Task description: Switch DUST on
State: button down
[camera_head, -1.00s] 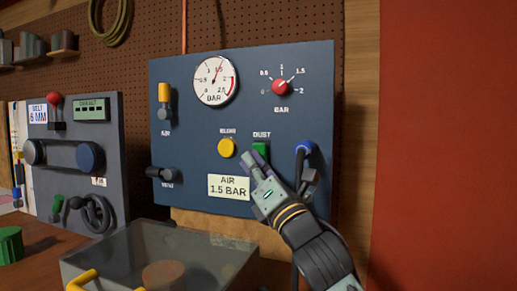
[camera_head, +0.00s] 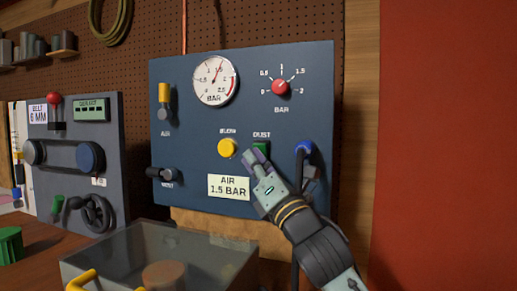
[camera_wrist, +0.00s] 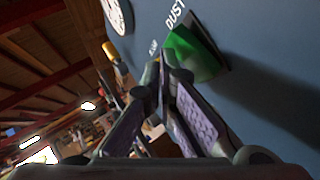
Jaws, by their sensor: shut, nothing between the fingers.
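The green DUST switch (camera_head: 261,148) is on the blue panel (camera_head: 190,120), below its DUST label and right of the yellow BLOW button (camera_head: 227,148). In the head view my gripper (camera_head: 252,158) is at the switch's lower left and partly covers it. In the wrist view the green rocker (camera_wrist: 194,52) stands out from the panel, just beyond and to the right of my shut, empty fingertips (camera_wrist: 166,65). I cannot tell whether the fingertips touch it.
A blue fitting with a hose (camera_head: 304,149) is right of the switch. A 1.5 BAR card (camera_head: 229,188) hangs below. A clear box (camera_head: 160,250) with yellow handles stands in front at lower left. A pressure gauge (camera_head: 215,80) and red knob (camera_head: 281,87) are above.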

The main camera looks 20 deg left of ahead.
jog(key=shift+w+r, duration=0.15)
jog(key=shift+w, duration=0.25)
jog(key=shift+s, duration=0.1)
dwell(0.5)
jog(key=shift+s+f+b, duration=0.35)
jog(key=shift+s+b, duration=0.15)
jog(key=shift+s, duration=0.25)
jog(key=shift+s+a+f+b, duration=0.1)
jog(key=shift+s+f+b, duration=0.3)
jog(key=shift+s, duration=0.35)
jog(key=shift+s+d+f+b, duration=0.1)
jog(key=shift+s+f+b, duration=0.2)
jog(key=shift+s+b, duration=0.35)
jog(key=shift+s+a+f+b, duration=0.1)
jog(key=shift+s+f+b, duration=0.25)
jog(key=shift+s, duration=0.5)
